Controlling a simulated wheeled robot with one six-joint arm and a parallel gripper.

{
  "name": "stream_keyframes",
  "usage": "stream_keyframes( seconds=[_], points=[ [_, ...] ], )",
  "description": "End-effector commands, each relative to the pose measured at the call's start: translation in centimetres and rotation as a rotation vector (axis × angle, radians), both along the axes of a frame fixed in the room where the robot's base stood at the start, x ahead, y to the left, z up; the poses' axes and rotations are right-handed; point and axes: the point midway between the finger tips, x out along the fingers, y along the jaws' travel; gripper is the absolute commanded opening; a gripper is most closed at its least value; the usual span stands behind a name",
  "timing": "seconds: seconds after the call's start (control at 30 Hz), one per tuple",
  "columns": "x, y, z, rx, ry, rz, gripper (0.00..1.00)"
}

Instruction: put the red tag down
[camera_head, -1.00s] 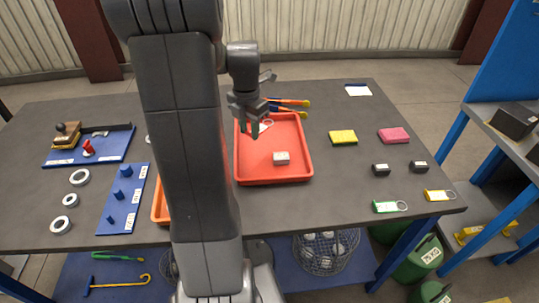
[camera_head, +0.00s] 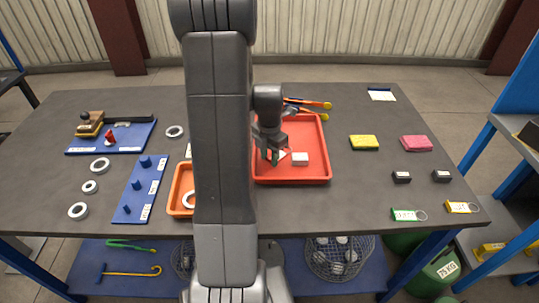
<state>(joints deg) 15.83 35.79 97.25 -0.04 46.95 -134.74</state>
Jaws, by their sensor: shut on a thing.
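My gripper (camera_head: 270,156) is over the left half of the red tray (camera_head: 318,176), fingers pointing down. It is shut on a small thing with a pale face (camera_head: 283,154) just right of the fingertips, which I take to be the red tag. Its red part blends with the tray, and the fingers hide some of it. I cannot tell whether it touches the tray floor. A small whitish block (camera_head: 300,159) lies in the tray just to the right.
A green tag (camera_head: 408,214) and a yellow tag (camera_head: 461,207) lie front right. Yellow (camera_head: 364,143) and pink (camera_head: 416,144) pads stand behind them. My arm hides part of an orange tray (camera_head: 177,191).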

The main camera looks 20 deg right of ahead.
Motion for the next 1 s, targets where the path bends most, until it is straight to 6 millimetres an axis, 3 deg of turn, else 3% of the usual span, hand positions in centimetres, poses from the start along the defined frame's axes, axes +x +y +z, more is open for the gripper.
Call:
stream_keyframes(
  seconds=[0.27, 0.3, 0.4, 0.77, 1.0],
  points=[
    [0.0, 0.0, -0.3, 0.0, 0.0, 0.0, 0.1],
    [0.0, 0.0, -0.2, 0.0, 0.0, 0.0, 0.35],
    [0.0, 0.0, -0.2, 0.0, 0.0, 0.0, 0.53],
    [0.0, 0.0, 0.3, 0.0, 0.0, 0.0, 0.53],
    [0.1, 0.0, 4.3, -0.002, -0.007, 0.0, 0.53]
  ],
)
